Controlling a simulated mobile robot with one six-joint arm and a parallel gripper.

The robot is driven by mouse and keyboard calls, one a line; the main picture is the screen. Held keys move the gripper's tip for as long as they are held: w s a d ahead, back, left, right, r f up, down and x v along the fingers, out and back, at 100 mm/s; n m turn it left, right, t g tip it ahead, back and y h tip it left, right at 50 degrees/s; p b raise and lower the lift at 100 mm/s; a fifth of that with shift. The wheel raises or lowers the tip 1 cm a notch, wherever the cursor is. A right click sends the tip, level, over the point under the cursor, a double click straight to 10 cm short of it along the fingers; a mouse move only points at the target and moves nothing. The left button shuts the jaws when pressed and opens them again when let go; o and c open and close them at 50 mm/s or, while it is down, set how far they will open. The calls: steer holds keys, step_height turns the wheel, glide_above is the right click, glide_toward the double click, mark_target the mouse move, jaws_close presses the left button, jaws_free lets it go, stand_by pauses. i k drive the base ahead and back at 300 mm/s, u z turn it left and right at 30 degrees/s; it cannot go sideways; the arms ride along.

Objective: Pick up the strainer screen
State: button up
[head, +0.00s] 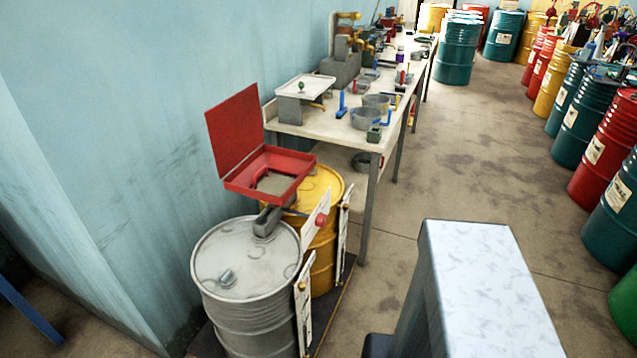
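A red open-topped box (238,187) with its red lid (236,130) raised sits above the yellow drum (325,187), behind the grey drum (247,262). A flat greyish panel (274,183) shows inside the box; it may be the strainer screen, but it is too small to be sure. A dark red curved piece shows beside it at the box's left inner side. My gripper is not in view.
A long workbench (300,131) along the blue wall carries pans, tools and a grey stand with a pale tray (305,85). Several coloured drums line the right side, including a red one (603,145). The concrete floor (450,150) between is clear.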

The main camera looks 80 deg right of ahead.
mark_target(273, 184)
steer(key=z, duration=0.1)
steer(key=k, duration=0.55)
steer(key=z, duration=0.45)
steer(key=k, duration=0.95)
steer(key=u, duration=0.15)
steer(key=i, duration=0.9)
steer(key=z, duration=0.05)
